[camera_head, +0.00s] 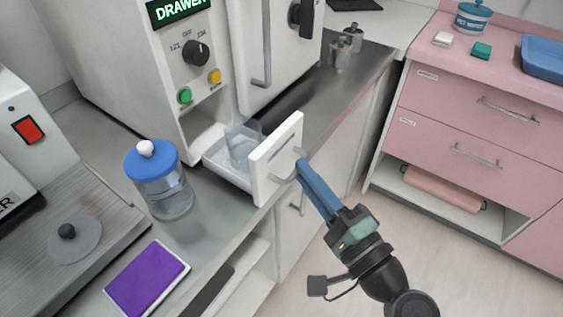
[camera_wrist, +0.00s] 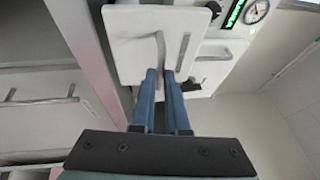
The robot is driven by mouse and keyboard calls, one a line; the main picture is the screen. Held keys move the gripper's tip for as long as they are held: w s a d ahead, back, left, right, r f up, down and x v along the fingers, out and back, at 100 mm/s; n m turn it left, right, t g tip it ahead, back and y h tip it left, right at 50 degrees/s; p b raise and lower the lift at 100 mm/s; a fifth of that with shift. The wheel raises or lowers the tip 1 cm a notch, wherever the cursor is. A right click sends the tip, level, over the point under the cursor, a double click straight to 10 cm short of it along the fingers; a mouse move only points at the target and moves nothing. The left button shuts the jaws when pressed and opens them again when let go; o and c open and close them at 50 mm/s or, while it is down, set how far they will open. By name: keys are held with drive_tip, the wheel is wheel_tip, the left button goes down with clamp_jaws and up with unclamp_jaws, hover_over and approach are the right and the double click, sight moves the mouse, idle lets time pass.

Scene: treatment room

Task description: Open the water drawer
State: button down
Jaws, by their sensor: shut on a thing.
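The water drawer (camera_head: 262,185) is a white open box at the base of the white machine (camera_head: 130,70) with the "DRAWER" display. It stands pulled out, with a clear, water-like container visible inside it. My gripper (camera_head: 303,170) reaches the drawer's front from the lower right, with its blue fingers shut on the drawer handle. In the wrist view the white front panel (camera_wrist: 125,45) fills the upper middle, and the grey handle (camera_wrist: 161,48) runs down between the fingertips of my gripper (camera_wrist: 162,74). In the head view the fingers mostly hide the handle.
A jar with a blue lid (camera_head: 165,185) stands left of the drawer on the metal counter, near a purple pad (camera_head: 147,280). The machine's door (camera_head: 280,45) is above. A pink cabinet (camera_head: 470,120) stands at right. Floor is clear around my arm.

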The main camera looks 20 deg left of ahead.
drive_tip(key=shift+s+d, duration=0.1)
drive_tip(key=shift+d, duration=0.15)
drive_tip(key=c, duration=0.9)
unclamp_jaws()
drive_tip(key=shift+a, duration=0.1)
drive_tip(key=v, duration=1.3)
